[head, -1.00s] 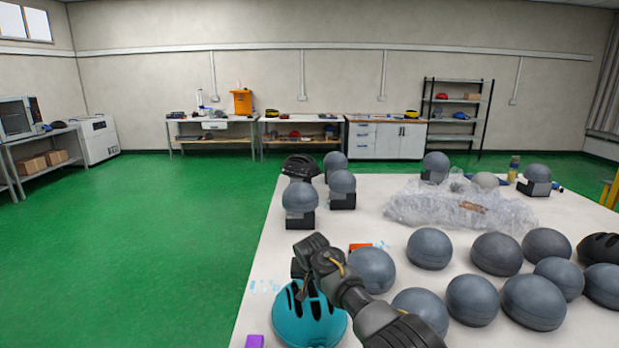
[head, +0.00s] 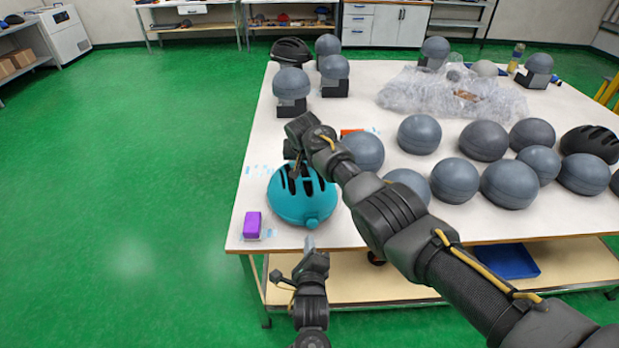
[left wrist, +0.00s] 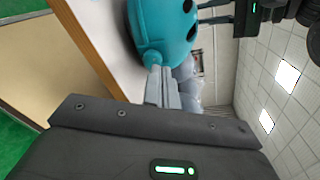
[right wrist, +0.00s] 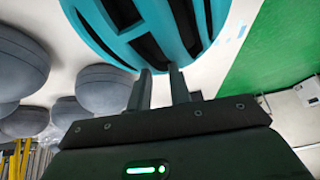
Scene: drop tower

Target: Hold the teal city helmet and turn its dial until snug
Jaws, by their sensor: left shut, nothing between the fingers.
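The teal city helmet (head: 302,204) sits at the near left corner of the white table, black vents on top. Its teal dial (head: 312,223) sticks out from the near side and also shows in the left wrist view (left wrist: 151,57). My right gripper (head: 293,170) reaches over the helmet's far side; in the right wrist view its two fingers (right wrist: 160,75) are slightly apart with a teal rib of the shell between their tips. My left gripper (head: 310,243) is shut and empty, just in front of the dial; in its wrist view the fingertips (left wrist: 160,72) are very close to it, contact unclear.
A purple block (head: 252,224) lies left of the helmet. Several grey head forms (head: 453,182) crowd the table to the right. Clear wrap (head: 450,95) lies further back. Below the near table edge is a wooden shelf with a blue tray (head: 505,262). Green floor is open at left.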

